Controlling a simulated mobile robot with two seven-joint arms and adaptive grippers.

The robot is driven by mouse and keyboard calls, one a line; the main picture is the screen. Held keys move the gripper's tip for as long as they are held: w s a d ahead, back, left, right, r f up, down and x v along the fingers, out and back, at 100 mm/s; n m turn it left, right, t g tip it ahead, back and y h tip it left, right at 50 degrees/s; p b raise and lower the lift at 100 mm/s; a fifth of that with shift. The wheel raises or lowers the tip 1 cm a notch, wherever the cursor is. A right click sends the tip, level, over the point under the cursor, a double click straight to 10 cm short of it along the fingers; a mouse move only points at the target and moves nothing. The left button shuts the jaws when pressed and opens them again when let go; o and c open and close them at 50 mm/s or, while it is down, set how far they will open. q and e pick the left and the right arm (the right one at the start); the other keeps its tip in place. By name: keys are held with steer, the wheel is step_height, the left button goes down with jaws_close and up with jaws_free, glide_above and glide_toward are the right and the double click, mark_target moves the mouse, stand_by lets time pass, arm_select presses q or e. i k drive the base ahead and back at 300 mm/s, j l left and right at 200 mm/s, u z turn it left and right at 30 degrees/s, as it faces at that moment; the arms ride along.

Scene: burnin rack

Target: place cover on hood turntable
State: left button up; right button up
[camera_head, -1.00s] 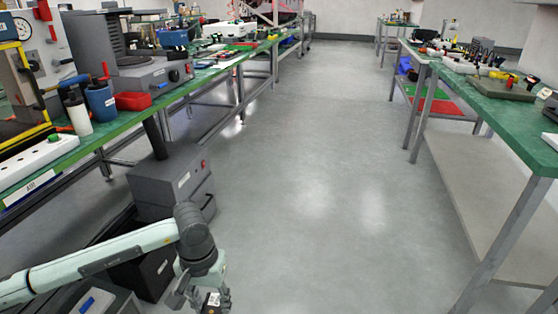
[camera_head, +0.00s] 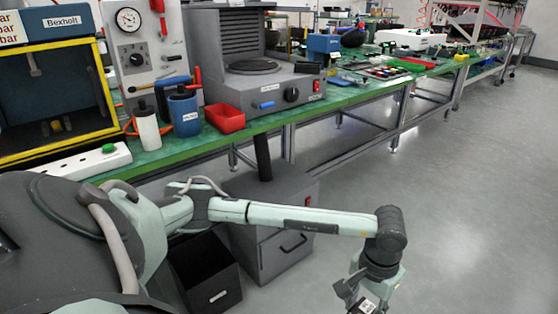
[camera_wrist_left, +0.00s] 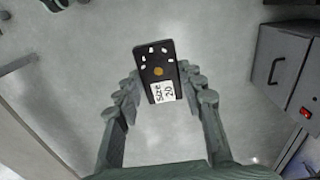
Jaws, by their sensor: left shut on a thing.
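My left gripper (camera_wrist_left: 163,92) is shut on a small dark rectangular cover (camera_wrist_left: 157,55). The cover has a white label reading "SIZE 20", a brass-coloured dot and several pale marks. In the head view my left gripper (camera_head: 358,299) hangs low at the bottom edge, over the floor in front of the bench, and only the cover's white label (camera_head: 367,307) shows clearly. The hood turntable (camera_head: 252,67) is a round black disc on a grey machine with a louvred back, standing on the green bench. It looks empty, and my gripper is well apart from it, lower and to the right. My right gripper is out of view.
A red bin (camera_head: 226,118), a blue cup (camera_head: 184,112) and a white bottle (camera_head: 147,127) stand left of the machine. A yellow-framed chamber (camera_head: 60,144) is at far left. A grey cabinet (camera_head: 280,245) stands under the green bench (camera_head: 300,118). The floor at right is clear.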

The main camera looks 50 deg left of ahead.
mark_target(253, 65)
steer(key=i+u, duration=0.3)
steer(key=i+l+u, duration=0.55)
steer(key=i, duration=0.2)
steer(key=i+l+u, duration=0.2)
steer(key=u, duration=0.25)
steer(key=i+l+u, duration=0.3)
steer(key=u, duration=0.2)
steer(key=i+l+u, duration=0.15)
steer(key=l+u, duration=0.3)
steer(key=i+l+u, duration=0.1)
steer(key=l+u, duration=0.35)
